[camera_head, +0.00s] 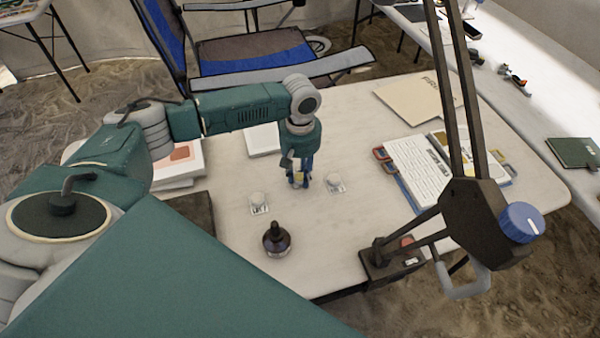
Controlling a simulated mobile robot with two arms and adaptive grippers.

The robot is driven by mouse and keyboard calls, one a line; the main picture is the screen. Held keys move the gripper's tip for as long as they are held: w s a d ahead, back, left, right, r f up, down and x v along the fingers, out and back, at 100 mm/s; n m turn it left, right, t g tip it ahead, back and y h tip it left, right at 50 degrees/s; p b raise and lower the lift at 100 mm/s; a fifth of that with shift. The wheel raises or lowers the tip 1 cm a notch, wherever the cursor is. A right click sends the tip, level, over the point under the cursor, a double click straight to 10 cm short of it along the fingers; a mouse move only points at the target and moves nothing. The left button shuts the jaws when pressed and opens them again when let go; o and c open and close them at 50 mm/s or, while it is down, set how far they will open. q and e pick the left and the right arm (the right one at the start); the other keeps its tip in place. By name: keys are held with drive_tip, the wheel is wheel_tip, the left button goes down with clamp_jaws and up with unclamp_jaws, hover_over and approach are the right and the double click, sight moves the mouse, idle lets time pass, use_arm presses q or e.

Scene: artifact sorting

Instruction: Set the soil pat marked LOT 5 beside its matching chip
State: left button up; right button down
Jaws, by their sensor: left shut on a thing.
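My left gripper (298,179) points down at the middle of the table, its fingers shut on a small pale soil pat, mostly hidden between them. I cannot read a lot number on it. A small whitish round piece (258,198) stands with a printed chip (259,210) to the left and nearer. Another whitish round piece (334,179) stands with a printed chip (337,188) to the right. The chip markings are too small to read. My right gripper is out of view.
A lamp arm (470,215) is clamped at the front right. The table (330,240) is bare between bottle and lamp.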

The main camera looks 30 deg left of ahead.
use_arm(q)
drive_tip(key=o, duration=1)
drive_tip(key=shift+f, duration=0.1)
